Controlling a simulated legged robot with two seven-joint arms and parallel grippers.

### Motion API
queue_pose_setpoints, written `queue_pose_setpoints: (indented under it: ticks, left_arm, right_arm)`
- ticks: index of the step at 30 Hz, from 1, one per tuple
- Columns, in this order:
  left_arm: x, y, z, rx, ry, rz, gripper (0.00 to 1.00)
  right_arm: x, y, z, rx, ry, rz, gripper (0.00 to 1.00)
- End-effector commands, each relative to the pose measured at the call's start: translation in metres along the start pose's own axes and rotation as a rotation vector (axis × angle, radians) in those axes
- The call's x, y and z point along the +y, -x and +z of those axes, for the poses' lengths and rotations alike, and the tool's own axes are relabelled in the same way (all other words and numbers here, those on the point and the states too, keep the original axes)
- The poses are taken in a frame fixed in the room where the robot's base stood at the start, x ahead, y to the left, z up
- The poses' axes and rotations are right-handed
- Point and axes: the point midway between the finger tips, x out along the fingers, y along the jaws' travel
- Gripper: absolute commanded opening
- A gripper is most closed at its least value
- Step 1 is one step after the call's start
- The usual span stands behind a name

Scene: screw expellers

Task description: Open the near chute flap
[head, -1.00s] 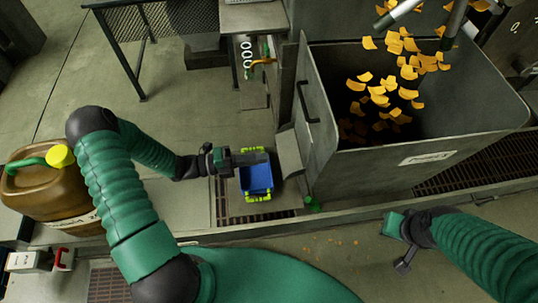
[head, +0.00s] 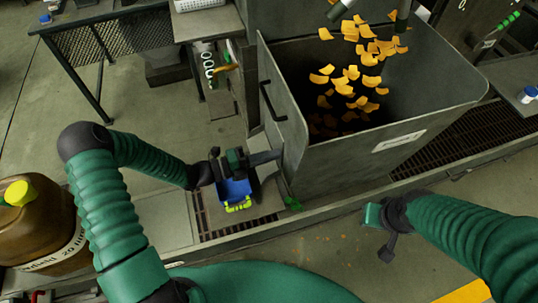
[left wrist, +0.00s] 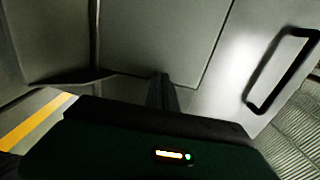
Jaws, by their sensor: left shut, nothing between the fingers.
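The big grey bin (head: 350,165) holds orange pieces. A grey side panel with a black bar handle (head: 271,102) forms its left side; the handle also shows at the right in the left wrist view (left wrist: 283,70). A small grey flap-like plate (head: 271,172) sits low beside this panel, partly hidden by my fingers. My left gripper (head: 270,158) is shut and empty, fingers pointing right at the plate's upper part. In the left wrist view the dark fingers (left wrist: 162,92) end against or just before grey metal; contact is unclear. My right gripper (head: 375,215) is over the floor, jaws unclear.
A green piece (head: 293,203) is at the bin's foot. A brown jug with a yellow cap (head: 40,225) stands at left.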

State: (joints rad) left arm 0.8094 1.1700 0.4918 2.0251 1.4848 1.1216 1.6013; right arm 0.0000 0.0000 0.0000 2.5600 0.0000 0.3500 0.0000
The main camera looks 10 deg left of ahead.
Motion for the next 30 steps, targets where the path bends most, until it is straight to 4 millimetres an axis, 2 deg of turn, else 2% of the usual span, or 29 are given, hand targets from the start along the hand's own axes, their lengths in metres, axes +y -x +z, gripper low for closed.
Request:
queue_pose_setpoints:
  ticks: [5,8,15,21,25,30]
  left_arm:
    - [-0.005,-0.002,0.000,0.000,0.000,0.020,0.00]
    - [-0.010,-0.005,0.000,0.000,0.000,0.052,0.00]
    - [-0.019,-0.022,-0.001,0.002,0.001,0.197,0.00]
    - [-0.019,-0.039,-0.001,0.003,0.001,0.354,0.00]
    - [-0.014,-0.049,-0.001,0.003,-0.001,0.450,0.00]
    - [-0.006,-0.059,0.000,0.000,0.002,0.531,0.00]
  right_arm:
    - [0.000,0.011,-0.003,0.000,0.000,0.000,0.25]
    - [0.000,0.025,-0.006,0.000,0.000,0.000,0.25]
    - [0.000,0.076,-0.018,0.000,0.000,0.000,0.25]
    - [0.000,0.116,-0.027,0.000,0.000,0.000,0.25]
    - [0.000,0.132,-0.031,0.000,0.000,0.000,0.25]
    - [0.000,0.141,-0.033,0.000,0.000,0.000,0.25]
